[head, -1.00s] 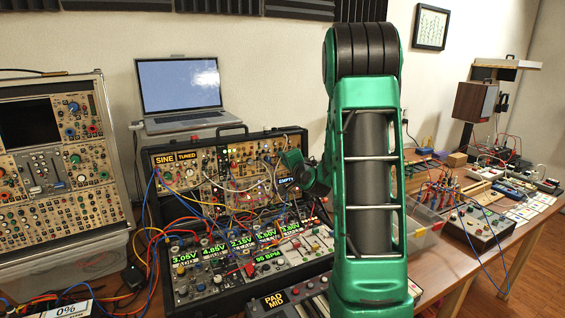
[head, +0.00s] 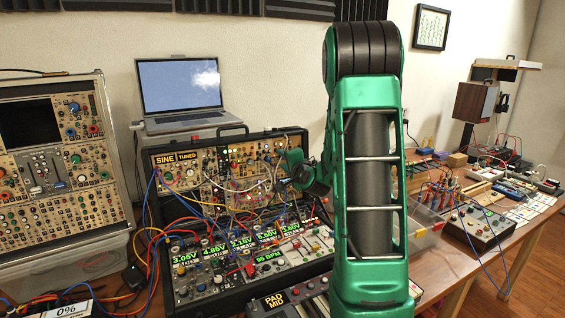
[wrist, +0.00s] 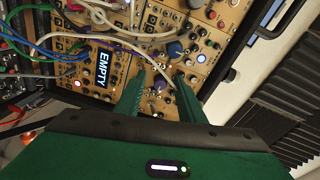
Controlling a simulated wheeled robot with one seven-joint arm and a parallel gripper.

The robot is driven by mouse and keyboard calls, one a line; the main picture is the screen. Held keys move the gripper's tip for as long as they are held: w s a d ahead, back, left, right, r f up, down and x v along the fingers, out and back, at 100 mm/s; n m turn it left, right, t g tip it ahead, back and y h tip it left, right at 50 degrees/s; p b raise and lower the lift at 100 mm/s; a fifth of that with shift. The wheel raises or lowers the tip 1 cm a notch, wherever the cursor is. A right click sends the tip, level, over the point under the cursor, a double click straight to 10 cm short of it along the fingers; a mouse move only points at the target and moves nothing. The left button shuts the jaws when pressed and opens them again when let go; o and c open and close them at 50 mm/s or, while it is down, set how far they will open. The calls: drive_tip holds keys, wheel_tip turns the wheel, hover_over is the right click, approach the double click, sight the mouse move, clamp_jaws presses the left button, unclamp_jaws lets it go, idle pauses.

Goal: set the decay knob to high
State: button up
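The upright panel of the modular synth case (head: 222,170) carries many small knobs, cables and lit displays. The decay knob cannot be picked out, as the knob labels are too small to read. My gripper (wrist: 159,80) faces this panel in the wrist view, its two green fingers apart with nothing gripped. In the head view my gripper (head: 290,170) is at the panel's right part. Whether the fingertips touch the panel is unclear.
Patch cables (wrist: 120,20) cross the panel near the fingers, beside a display reading EMPTY (wrist: 103,67). A sloping lower panel (head: 200,275) lies in front. A laptop (head: 180,95) stands behind, and another synth case (head: 55,160) is at the left.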

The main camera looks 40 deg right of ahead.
drive_tip(key=shift+d+r, duration=0.1)
drive_tip(key=v, duration=1)
drive_tip(key=shift+s+a, duration=0.2)
drive_tip(key=shift+s, duration=0.1)
idle(0.3)
